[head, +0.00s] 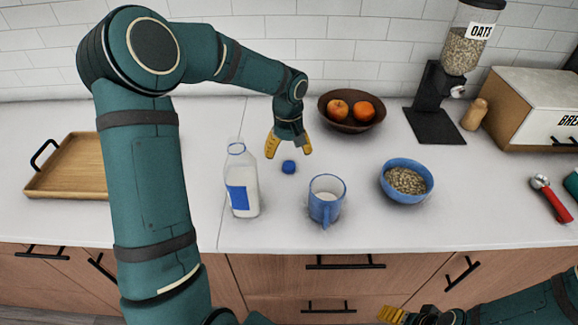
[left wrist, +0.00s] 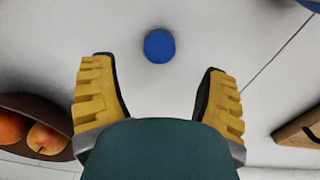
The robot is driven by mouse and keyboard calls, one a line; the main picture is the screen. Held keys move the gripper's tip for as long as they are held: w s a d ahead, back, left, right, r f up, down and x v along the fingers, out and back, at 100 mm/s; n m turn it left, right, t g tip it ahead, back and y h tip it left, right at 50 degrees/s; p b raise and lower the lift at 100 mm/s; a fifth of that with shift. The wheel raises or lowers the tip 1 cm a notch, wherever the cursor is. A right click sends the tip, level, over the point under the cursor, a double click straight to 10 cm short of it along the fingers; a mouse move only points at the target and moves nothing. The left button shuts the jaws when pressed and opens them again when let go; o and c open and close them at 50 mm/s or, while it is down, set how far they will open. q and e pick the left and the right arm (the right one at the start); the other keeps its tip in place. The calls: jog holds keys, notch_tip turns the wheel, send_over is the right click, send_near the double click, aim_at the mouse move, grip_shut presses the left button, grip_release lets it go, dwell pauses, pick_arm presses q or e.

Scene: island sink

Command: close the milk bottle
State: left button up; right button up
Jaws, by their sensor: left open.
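The milk bottle (head: 242,182) stands upright on the counter, clear with white milk inside and a blue label. Its top shows no cap. A small blue cap (head: 289,167) lies on the counter to the right of the bottle; it also shows in the left wrist view (left wrist: 160,46). My left gripper (head: 289,150) is open and empty, pointing down just behind and above the cap. In the left wrist view the cap appears just beyond the yellow fingertips, centred between them and not touched. My right gripper (head: 391,314) is low at the front, partly seen, its opening unclear.
A blue mug (head: 325,201) of milk and a blue bowl (head: 407,182) of oats stand right of the cap. A fruit bowl (head: 351,112) is behind. A wooden tray (head: 70,167) is at left. A red-handled utensil (head: 551,198) lies at right.

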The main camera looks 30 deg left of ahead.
aim_at(289, 165)
pick_arm(q)
notch_tip(289, 165, down, 5)
jog(key=shift+s+d+f+b, duration=0.1)
jog(key=shift+d+b, duration=0.05)
jog(key=shift+b, duration=0.4)
jog(key=c, duration=0.8)
